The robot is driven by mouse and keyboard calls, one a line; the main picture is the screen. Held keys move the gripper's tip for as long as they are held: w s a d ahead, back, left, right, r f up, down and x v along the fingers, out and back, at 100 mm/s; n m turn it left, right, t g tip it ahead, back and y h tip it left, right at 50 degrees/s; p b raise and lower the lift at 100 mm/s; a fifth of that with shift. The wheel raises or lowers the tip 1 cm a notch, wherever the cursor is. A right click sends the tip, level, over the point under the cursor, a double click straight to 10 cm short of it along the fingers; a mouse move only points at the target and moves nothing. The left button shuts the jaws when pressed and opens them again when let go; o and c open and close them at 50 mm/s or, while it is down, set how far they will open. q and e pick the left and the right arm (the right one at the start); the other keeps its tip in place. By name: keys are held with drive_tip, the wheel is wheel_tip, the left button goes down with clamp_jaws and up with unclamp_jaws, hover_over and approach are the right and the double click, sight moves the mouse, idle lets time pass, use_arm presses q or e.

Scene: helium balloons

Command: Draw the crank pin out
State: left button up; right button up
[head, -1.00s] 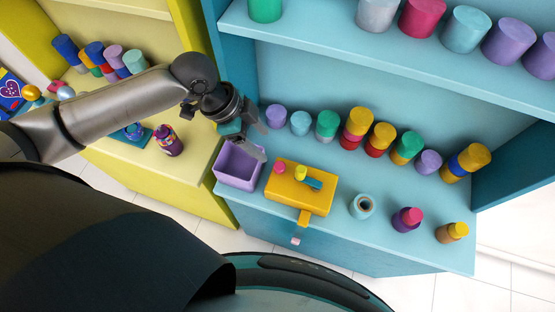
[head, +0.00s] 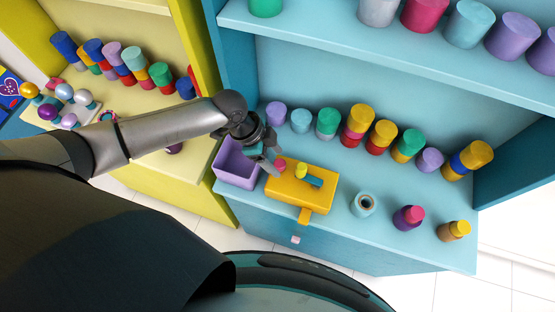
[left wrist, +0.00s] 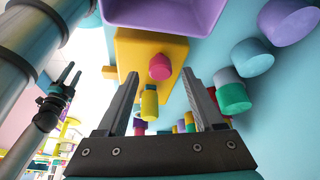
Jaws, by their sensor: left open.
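A yellow box (head: 315,199) stands on the blue counter. A pink knob (head: 280,165) stands at its back left, and a yellow cylinder (head: 300,171) with a teal bar (head: 314,182) lies beside it on top. I cannot tell for sure which piece is the crank pin. My left gripper (head: 271,165) is open and empty just left of the pink knob. In the left wrist view the pink knob (left wrist: 160,67) and yellow cylinder (left wrist: 149,104) show between the open fingers (left wrist: 160,74). A small dark gripper, seemingly my right one (left wrist: 70,78), shows at the left.
A purple bin (head: 236,167) stands just left of the box. A teal hollow cylinder (head: 363,204) and small stacked cylinders (head: 408,218) stand to the right. Several coloured cylinders line the back. The counter between box and back row is mostly clear.

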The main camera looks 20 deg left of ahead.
use_arm(q)
drive_tip(key=shift+x, duration=0.95)
clamp_jaws()
idle(0.8)
